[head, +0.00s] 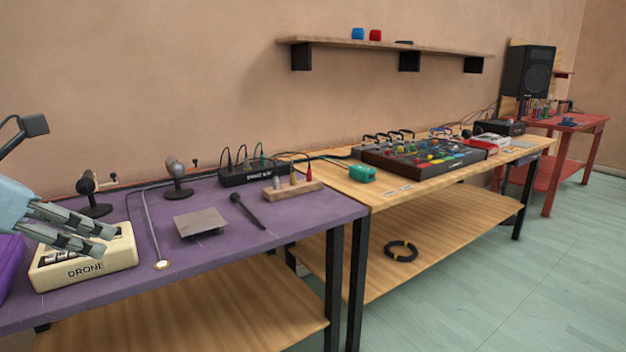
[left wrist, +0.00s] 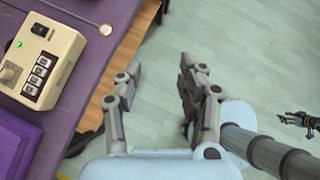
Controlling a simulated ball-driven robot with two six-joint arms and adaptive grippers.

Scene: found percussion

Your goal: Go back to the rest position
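My left gripper (head: 106,240) comes in from the left in the head view, in front of and partly over the cream box marked DRONE (head: 90,264). In the left wrist view my left gripper (left wrist: 160,68) has its two grey fingers apart, with only floor and table edge between them. It holds nothing. The cream box also shows in the left wrist view (left wrist: 62,48), left of the fingers, with a green light and a row of switches. A small dark jointed hand (left wrist: 302,122) at the right edge there looks like my right gripper; its opening is unclear.
The purple table (head: 290,218) carries a flat grey plate (head: 201,222), a black stick (head: 247,210), microphones and a black cable box (head: 255,172). A wooden table (head: 400,194) with a mixer (head: 423,158) adjoins it. The green floor (head: 470,290) in front is clear.

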